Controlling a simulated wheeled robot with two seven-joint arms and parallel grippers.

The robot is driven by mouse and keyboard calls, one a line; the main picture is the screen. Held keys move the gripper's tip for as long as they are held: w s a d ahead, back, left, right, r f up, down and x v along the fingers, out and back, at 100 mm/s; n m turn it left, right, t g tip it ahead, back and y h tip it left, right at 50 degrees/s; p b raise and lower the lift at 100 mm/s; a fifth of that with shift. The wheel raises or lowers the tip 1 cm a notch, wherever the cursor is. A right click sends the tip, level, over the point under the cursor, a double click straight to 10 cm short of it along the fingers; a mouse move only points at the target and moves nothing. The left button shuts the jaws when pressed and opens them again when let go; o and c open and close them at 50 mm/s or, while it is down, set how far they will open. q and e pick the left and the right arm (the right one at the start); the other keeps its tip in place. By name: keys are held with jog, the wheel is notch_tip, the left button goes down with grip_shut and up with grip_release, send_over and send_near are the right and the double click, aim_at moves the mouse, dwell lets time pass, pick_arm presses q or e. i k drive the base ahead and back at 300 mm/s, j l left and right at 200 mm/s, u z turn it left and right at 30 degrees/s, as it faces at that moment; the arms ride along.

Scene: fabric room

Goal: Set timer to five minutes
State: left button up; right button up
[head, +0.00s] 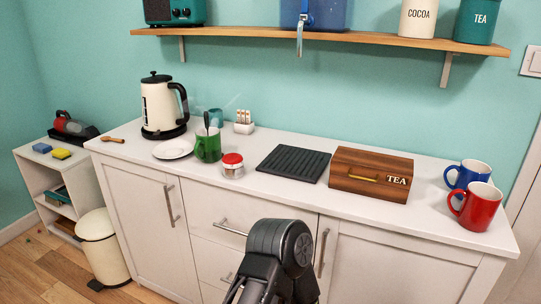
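I cannot make out a timer for certain in the head view. A teal box with round dials (174,11) stands on the wall shelf at the upper left, cut off by the top edge; I cannot tell whether it is a radio or a timer. A dark rounded part of my own arm rises at the bottom middle, in front of the drawers. No gripper fingertips show, so neither gripper can be placed.
The counter (310,196) holds a kettle (158,108), plate (173,149), green mug (208,147), red-lidded jar (232,167), black ridged mat (293,163), wooden TEA box (369,174), blue mug (466,174) and red mug (480,208). The shelf (345,39) overhangs the counter's back.

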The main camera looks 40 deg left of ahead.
aim_at(231, 161)
jog(key=k+j+z, duration=0.35)
jog(key=k+j, duration=0.2)
jog(key=j, duration=0.15)
jog(key=k+j+z, duration=0.35)
jog(key=k+j, duration=0.55)
jog(key=k, duration=0.1)
